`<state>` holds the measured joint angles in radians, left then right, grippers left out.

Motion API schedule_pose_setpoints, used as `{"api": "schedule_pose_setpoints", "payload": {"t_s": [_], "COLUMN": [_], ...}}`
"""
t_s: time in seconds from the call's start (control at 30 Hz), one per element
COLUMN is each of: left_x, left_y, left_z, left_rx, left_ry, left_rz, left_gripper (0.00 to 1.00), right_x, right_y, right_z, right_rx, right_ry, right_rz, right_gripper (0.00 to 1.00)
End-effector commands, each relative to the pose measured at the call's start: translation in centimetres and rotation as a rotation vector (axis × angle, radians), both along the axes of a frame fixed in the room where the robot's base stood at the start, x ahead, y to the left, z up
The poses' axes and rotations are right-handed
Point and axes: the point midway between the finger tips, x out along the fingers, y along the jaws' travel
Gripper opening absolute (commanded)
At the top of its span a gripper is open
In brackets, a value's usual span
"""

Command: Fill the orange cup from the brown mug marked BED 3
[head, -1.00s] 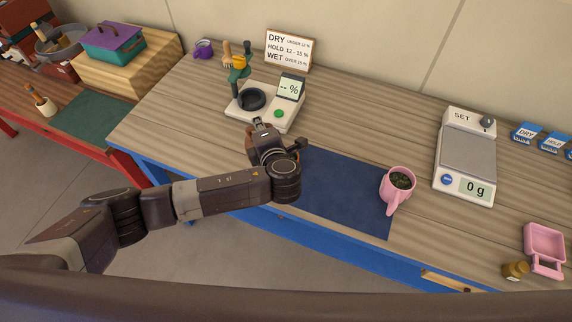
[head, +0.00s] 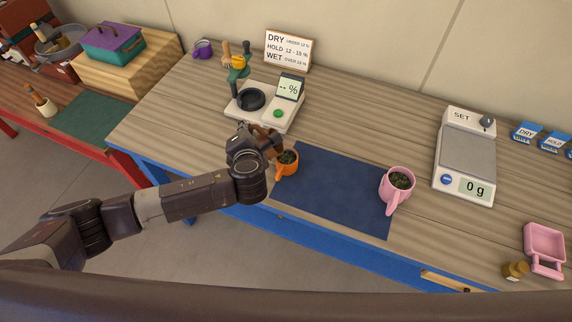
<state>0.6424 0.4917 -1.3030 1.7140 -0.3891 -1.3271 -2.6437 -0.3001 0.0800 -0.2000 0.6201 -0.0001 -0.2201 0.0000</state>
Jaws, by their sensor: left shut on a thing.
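The orange cup (head: 287,163) stands upright at the left edge of the blue mat, with dark greenish contents showing inside. My left gripper (head: 262,137) is just behind and left of it, above the bench. It is shut on a brown object (head: 275,140), which looks like the brown mug. My gripper hides much of it, and no BED 3 mark shows. I cannot tell how far it is tilted or what is in it. My right gripper is not in view.
A pink mug (head: 397,184) with dark contents stands at the mat's (head: 335,190) right edge. A moisture meter (head: 264,108) stands behind my gripper. A scale (head: 467,155) reading 0 g and a pink scoop tray (head: 545,245) are at right. The mat's middle is clear.

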Motion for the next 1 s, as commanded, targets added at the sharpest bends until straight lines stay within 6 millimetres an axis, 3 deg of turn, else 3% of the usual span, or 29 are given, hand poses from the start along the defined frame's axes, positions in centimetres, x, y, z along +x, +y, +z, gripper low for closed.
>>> {"api": "schedule_pose_setpoints", "payload": {"t_s": [0.13,0.47,0.73,1.0], "left_x": [-0.1,-0.1,-0.2,-0.2], "left_y": [1.4,1.5,2.7,2.6], "left_z": [-0.8,-0.9,-1.6,-1.4], "left_rx": [-0.137,-0.183,-0.411,-0.440], "left_ry": [-0.015,-0.021,-0.044,-0.047], "left_rz": [0.004,0.003,0.003,0.002], "left_gripper": [0.00,0.00,0.00,0.00], "right_x": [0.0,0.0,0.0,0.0], "right_y": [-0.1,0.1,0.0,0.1], "right_z": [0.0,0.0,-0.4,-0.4], "right_rx": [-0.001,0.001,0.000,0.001], "right_ry": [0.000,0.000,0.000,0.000], "right_rz": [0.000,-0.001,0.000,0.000], "right_gripper": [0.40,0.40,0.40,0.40]}}
